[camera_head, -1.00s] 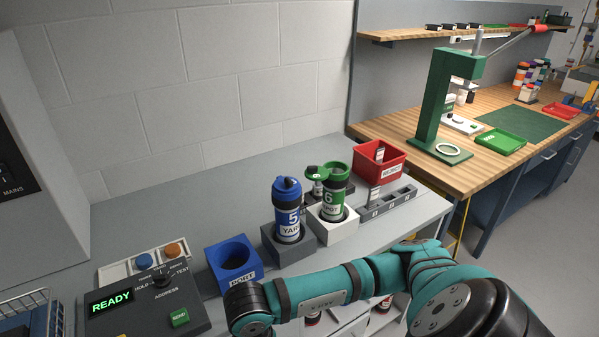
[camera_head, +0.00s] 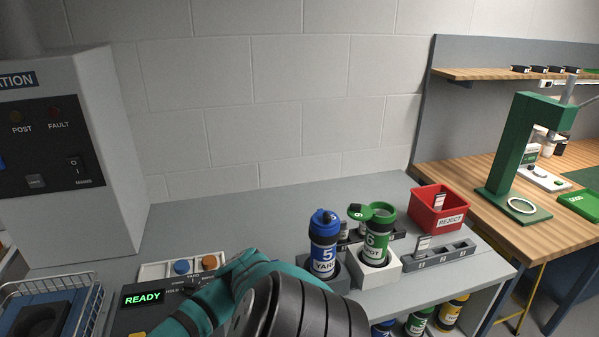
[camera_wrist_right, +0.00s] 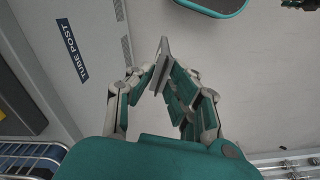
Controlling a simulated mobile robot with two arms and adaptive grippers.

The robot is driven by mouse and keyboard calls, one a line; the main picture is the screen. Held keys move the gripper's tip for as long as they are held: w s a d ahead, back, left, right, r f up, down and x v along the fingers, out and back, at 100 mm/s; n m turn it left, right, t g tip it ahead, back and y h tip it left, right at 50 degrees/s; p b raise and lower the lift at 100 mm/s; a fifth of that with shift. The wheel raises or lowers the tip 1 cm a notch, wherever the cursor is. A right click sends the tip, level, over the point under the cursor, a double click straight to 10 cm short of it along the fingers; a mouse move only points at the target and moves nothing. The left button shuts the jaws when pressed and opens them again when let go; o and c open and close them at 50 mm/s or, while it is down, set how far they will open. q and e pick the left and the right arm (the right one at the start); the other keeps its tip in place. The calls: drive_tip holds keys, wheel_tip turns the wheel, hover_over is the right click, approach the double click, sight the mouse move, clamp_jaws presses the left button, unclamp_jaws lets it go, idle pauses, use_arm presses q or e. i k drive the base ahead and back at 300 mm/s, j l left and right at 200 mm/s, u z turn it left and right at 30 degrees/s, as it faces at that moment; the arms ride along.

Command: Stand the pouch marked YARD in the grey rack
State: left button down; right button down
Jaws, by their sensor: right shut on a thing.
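My right gripper (camera_wrist_right: 160,70) has its fingers drawn together on a thin, flat, greyish thing (camera_wrist_right: 164,49), seen nearly edge-on. No marking on it can be read. In the head view my arm crosses the bottom centre, and the gripper itself does not show. The grey rack (camera_head: 455,258) lies on the bench at right, a low slotted strip with numbered front; one pale pouch (camera_head: 423,244) stands in its left part. A blue carrier (camera_head: 323,255) marked 5 YARD stands upright in a dark grey holder. My left gripper is not in view.
A green carrier (camera_head: 377,240) with its lid open stands in a white holder (camera_head: 385,275) beside the rack. A red REJECT bin (camera_head: 440,218) is behind it. The READY panel (camera_head: 142,299) and wire basket (camera_head: 88,284) are at left. The bench's back is clear.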

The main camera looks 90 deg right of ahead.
sight(437, 257)
drive_tip(key=k+l, duration=0.85)
drive_tip(key=k, duration=0.25)
drive_tip(key=k+l, duration=0.45)
drive_tip(key=k+u, duration=0.05)
drive_tip(key=k, duration=0.05)
